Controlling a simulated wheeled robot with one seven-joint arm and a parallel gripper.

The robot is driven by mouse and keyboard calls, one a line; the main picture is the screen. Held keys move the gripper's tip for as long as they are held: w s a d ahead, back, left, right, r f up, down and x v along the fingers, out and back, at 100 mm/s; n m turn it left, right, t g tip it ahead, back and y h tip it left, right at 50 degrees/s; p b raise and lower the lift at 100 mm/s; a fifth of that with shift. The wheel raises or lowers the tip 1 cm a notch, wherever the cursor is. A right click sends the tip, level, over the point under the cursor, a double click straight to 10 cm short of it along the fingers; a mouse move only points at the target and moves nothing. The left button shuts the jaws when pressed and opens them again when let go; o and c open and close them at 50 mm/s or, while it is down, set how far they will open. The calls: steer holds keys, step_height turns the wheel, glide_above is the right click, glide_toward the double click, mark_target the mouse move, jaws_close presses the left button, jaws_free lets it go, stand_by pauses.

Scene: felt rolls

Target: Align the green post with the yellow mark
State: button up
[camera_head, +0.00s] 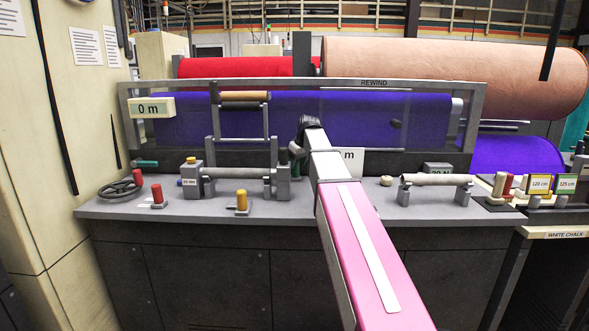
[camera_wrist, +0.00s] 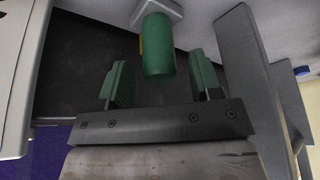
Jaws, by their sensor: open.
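The green post (camera_wrist: 159,50) is a rounded cylinder on a pale base (camera_wrist: 157,12), seen in the wrist view. A thin yellow-orange strip (camera_wrist: 141,44) shows at the post's left edge, mostly hidden; I cannot tell whether it is the yellow mark. My gripper (camera_wrist: 160,78) is open, with one green finger on each side of the post and a visible gap on both sides. In the head view, my pink and white arm reaches over the bench to the gripper (camera_head: 297,160), which is mostly hidden; the green post cannot be made out there.
The purple felt (camera_head: 370,117) and metal frame are behind. The grey bench (camera_head: 340,208) has clear room along its front.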

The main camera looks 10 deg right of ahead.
steer(key=shift+x, duration=1.45)
jaws_close()
steer(key=shift+s+d, duration=0.25)
steer(key=shift+d, duration=1)
jaws_free()
